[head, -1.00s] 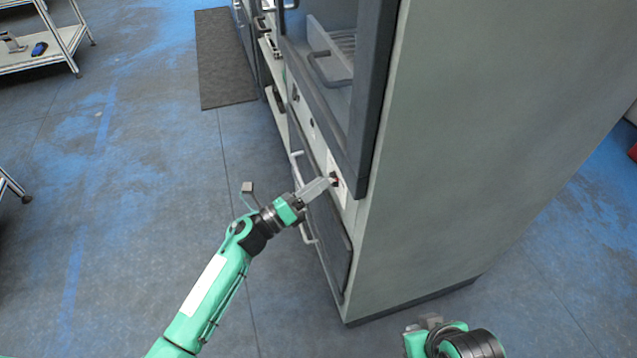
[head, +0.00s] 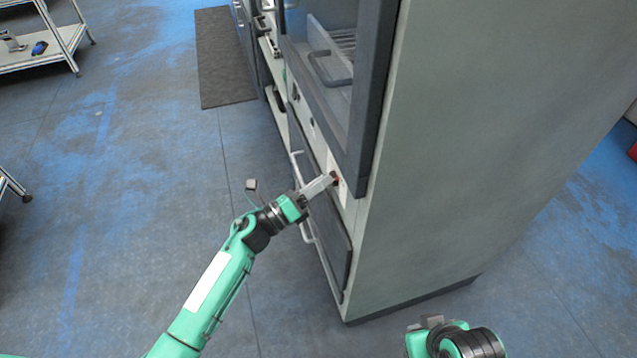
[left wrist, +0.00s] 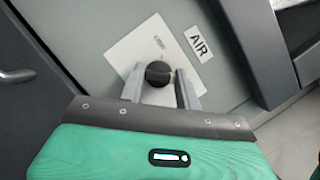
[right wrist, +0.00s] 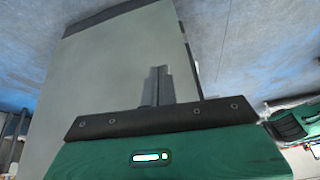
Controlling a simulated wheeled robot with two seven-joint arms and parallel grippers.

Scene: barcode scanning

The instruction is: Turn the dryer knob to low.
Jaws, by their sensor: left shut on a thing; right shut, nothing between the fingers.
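The dryer (head: 440,150) is a tall grey cabinet with dark doors. Its black round knob (left wrist: 158,73) sits on a white plate (left wrist: 140,48) on the front panel. My left gripper (left wrist: 160,80) is shut on the knob, with one finger on each side of it. The pointer and most plate markings are too small to read. My right gripper (right wrist: 158,72) is shut and empty, beside the cabinet's plain side wall.
A label reading AIR (left wrist: 199,43) is beside the plate. A lower door with a pale handle (head: 306,232) is under the panel. A dark mat (head: 224,58) lies on the floor, and a metal cart (head: 45,55) stands far left.

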